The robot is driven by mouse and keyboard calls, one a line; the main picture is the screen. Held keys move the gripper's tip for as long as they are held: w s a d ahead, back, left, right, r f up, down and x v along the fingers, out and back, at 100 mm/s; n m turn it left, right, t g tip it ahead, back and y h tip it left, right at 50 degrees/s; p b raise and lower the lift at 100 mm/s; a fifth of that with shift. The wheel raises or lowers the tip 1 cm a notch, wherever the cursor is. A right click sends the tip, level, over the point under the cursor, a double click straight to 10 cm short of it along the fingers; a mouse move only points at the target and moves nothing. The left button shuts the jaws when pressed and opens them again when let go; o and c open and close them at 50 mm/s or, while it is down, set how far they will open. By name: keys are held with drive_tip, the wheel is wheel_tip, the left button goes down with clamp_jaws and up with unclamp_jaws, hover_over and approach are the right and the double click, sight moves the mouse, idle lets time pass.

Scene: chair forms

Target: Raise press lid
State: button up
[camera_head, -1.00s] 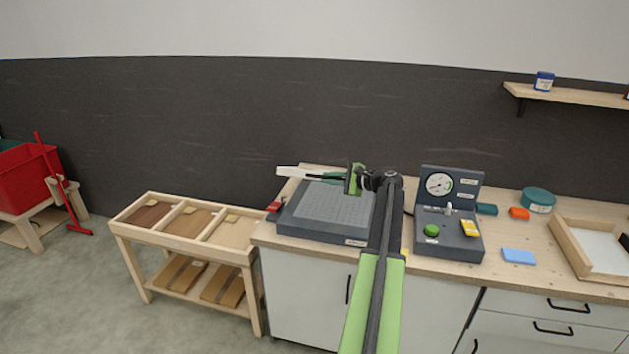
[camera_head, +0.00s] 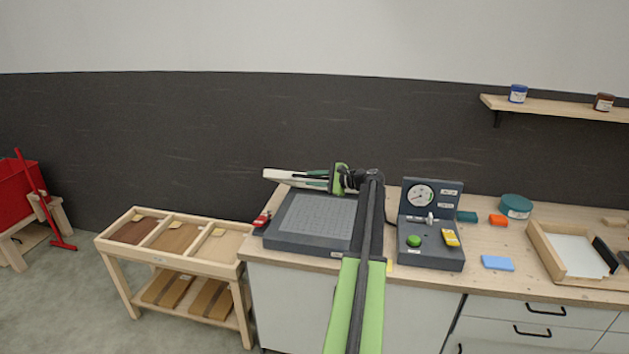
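The press is a flat dark grey unit (camera_head: 290,242) on the workbench, with a light grey dotted panel (camera_head: 316,217) on top. A pale bar (camera_head: 290,177) lies along its back edge; I cannot tell whether it is part of the lid. A small red part (camera_head: 262,218) shows at the press's left side. My gripper (camera_head: 308,178) is above the back of the press, pointing left, beside or in front of the pale bar. Its two dark fingers look parted with nothing clear between them. Contact cannot be told. My arm hides the press's right edge.
A control box (camera_head: 431,258) with a gauge and a green button stands right of the press. A wooden rack (camera_head: 200,265) stands left.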

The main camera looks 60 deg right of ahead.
drive_tip(key=shift+o, duration=0.7)
drive_tip(key=shift+s, duration=0.1)
